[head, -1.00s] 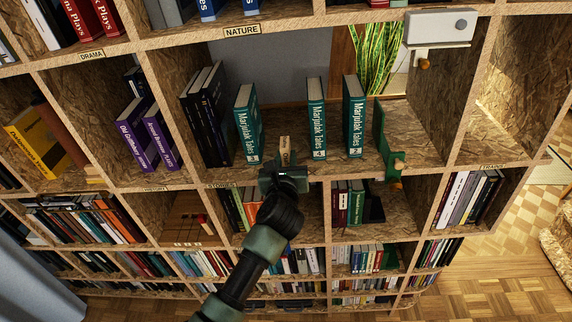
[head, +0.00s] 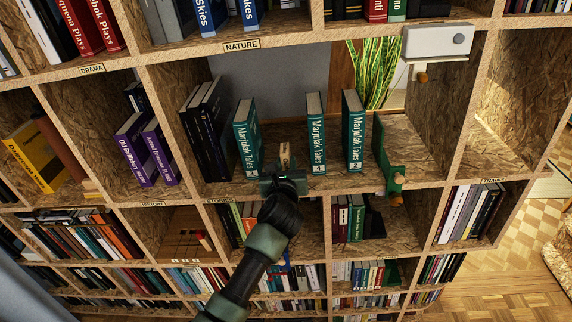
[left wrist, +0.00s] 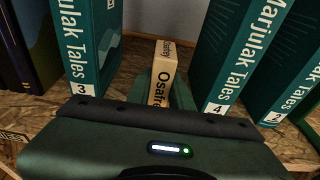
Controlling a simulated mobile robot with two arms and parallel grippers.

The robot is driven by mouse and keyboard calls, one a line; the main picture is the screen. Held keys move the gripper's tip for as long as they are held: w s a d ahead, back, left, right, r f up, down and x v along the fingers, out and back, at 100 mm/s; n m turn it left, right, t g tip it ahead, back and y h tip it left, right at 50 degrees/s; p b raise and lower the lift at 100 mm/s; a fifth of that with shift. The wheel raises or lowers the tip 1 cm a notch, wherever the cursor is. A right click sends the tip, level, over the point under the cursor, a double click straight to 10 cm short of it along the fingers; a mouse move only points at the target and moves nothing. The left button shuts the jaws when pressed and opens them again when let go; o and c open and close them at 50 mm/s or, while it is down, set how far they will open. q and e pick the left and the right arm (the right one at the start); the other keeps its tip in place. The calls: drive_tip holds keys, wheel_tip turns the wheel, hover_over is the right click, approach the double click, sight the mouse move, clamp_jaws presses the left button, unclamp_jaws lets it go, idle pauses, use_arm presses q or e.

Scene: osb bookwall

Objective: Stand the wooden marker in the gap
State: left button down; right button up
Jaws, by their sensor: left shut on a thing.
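The wooden marker (head: 285,156) is a small, pale upright block with dark lettering. In the left wrist view the marker (left wrist: 163,75) stands between the fingers of my left gripper (left wrist: 160,92), which is shut on it. In the head view my left gripper (head: 285,178) is at the shelf's front edge. The marker is in the gap between the teal book numbered 3 (head: 246,138) on the left and the one numbered 4 (head: 316,135) on the right, with space on both sides. Whether its base touches the shelf is hidden. My right gripper is not in view.
Another teal book (head: 353,132), numbered 2, stands right of book 4. A green bookend-like piece with a wooden knob (head: 388,160) is farther right. Dark books (head: 205,130) lean at the left.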

use_arm(q)
drive_tip(key=shift+f, duration=0.2)
drive_tip(key=c, duration=1.2)
unclamp_jaws()
drive_tip(key=shift+o, duration=0.2)
